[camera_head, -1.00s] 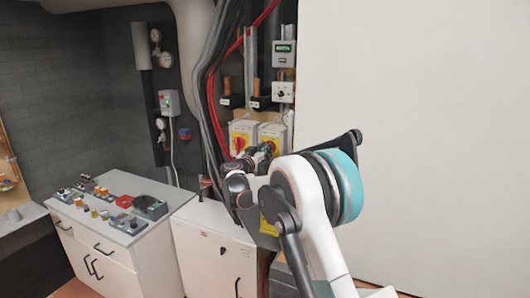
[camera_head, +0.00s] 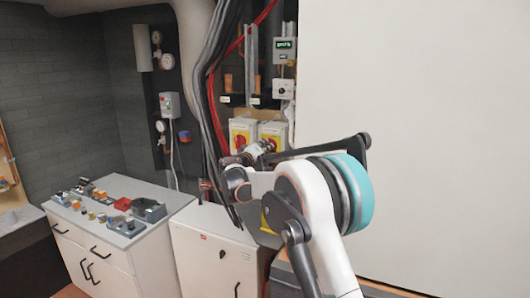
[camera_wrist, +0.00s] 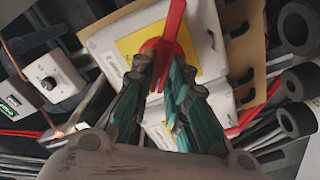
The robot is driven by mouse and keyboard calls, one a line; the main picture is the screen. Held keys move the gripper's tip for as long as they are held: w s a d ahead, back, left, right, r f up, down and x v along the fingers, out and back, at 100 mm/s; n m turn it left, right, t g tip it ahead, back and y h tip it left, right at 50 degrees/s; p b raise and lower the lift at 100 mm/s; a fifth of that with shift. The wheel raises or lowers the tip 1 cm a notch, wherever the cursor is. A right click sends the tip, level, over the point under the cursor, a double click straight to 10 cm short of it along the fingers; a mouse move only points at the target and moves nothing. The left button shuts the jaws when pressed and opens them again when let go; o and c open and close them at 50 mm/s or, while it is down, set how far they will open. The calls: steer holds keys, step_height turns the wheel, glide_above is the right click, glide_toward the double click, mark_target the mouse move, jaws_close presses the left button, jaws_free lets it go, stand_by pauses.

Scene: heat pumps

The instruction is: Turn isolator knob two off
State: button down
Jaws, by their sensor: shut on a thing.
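Two isolators with yellow plates and red knobs sit side by side on the wall, a left one (camera_head: 243,130) and a right one (camera_head: 273,129). My gripper (camera_head: 268,147) is at the right isolator, in front of its knob. In the wrist view the red knob (camera_wrist: 172,32) stands on its yellow plate. My gripper (camera_wrist: 160,80) is shut on the knob's near end, its teal-and-dark fingers on both sides. The fingers hide part of the knob and plate. The other isolator's white box shows partly below the fingers.
A dial box (camera_head: 283,89) and a green display (camera_head: 285,45) are above the right isolator. Black and red cables run left of the isolators. A white cabinet (camera_head: 213,250) stands below. A large white panel (camera_head: 420,120) fills the right.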

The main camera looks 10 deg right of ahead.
steer(key=shift+a+f+n+b, duration=0.1)
steer(key=shift+n+b, duration=0.4)
steer(key=shift+n, duration=1.3)
steer(key=shift+f+n+b, duration=0.1)
steer(key=shift+n+b, duration=0.35)
steer(key=shift+n, duration=1.35)
steer(key=c, duration=1.6)
jaws_free()
steer(key=shift+o, duration=0.2)
steer(key=v, duration=1.2)
